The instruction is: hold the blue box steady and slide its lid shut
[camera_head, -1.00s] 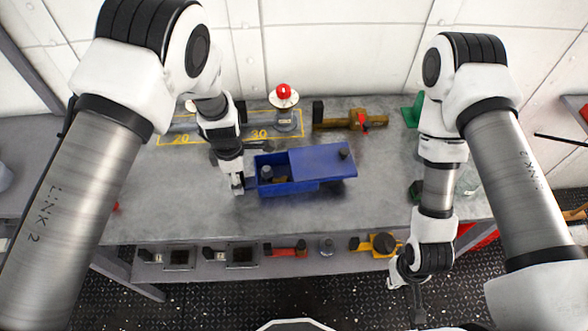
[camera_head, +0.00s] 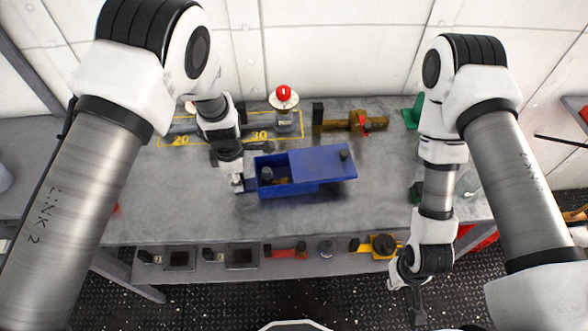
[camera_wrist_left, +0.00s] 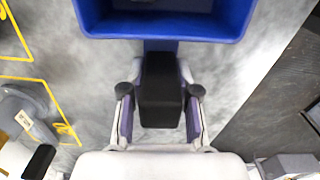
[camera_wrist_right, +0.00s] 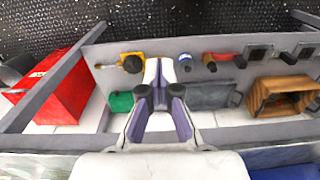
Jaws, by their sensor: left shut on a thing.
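The blue box (camera_head: 290,190) stands on the grey bench, its left part open with small items inside. Its blue lid (camera_head: 318,163) is slid to the right, uncovering the left end, and has a black knob (camera_head: 344,155) near its right edge. My left gripper (camera_head: 238,182) is at the box's left end. The left wrist view shows it shut on the black block (camera_wrist_left: 160,92) that projects from the box (camera_wrist_left: 165,27). My right gripper (camera_head: 418,308) hangs low at the front right, away from the box; its fingers look shut and empty in the right wrist view (camera_wrist_right: 160,70).
A red-topped post (camera_head: 284,97) and a brass-coloured tool (camera_head: 350,122) stand behind the box. A green object (camera_head: 413,112) is at the back right. A front ledge holds several tools, including a yellow one (camera_head: 385,245). The bench right of the box is partly clear.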

